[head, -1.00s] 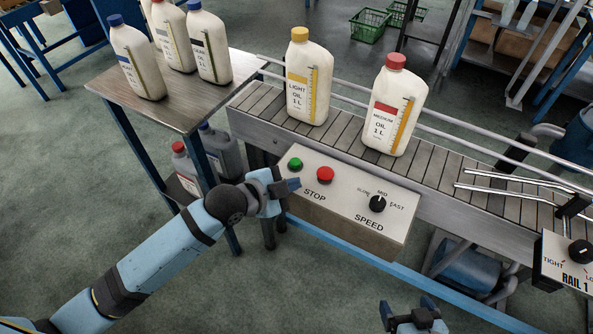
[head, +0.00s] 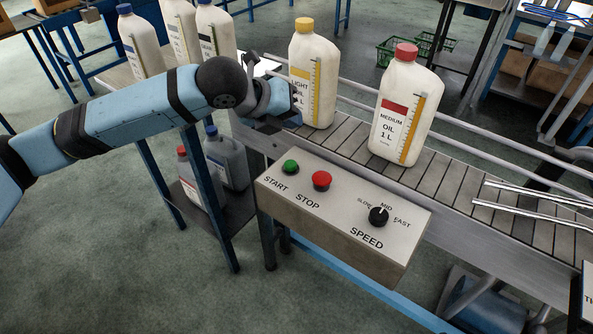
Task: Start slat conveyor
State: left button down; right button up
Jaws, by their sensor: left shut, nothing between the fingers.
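The slat conveyor (head: 450,187) runs from the middle to the lower right. Its control box (head: 335,215) is on the near side, with a green START button (head: 290,167), a red STOP button (head: 321,180) and a black SPEED knob (head: 379,216) pointing near MID. A yellow-capped light oil bottle (head: 322,75) and a red-capped medium oil bottle (head: 405,105) stand upright on the slats. My left gripper (head: 292,108) is shut and empty, above and behind the START button, in front of the light oil bottle's lower left. My right gripper is not in view.
A side table at left holds several blue-capped bottles (head: 139,45). Its lower shelf (head: 235,206) carries a grey jug (head: 227,160) and a red-capped container (head: 199,178). Metal guide rails (head: 540,200) lie over the conveyor at right. Green baskets (head: 403,50) stand on the floor behind.

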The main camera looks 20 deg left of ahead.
pick_arm(q)
jog(key=shift+a+r+m, duration=0.35)
jog(key=shift+a+m, duration=0.05)
jog(key=shift+a, duration=0.05)
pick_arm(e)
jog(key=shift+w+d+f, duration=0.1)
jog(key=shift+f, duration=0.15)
pick_arm(q)
jog(key=shift+f, duration=0.1)
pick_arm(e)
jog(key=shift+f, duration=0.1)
pick_arm(q)
jog(key=b, duration=0.6)
send_over(288, 162)
notch_tip(288, 162, down, 5)
jog(key=shift+r, duration=0.2)
notch_tip(288, 162, down, 2)
jog(key=b, duration=0.3)
jog(key=shift+f, duration=1.05)
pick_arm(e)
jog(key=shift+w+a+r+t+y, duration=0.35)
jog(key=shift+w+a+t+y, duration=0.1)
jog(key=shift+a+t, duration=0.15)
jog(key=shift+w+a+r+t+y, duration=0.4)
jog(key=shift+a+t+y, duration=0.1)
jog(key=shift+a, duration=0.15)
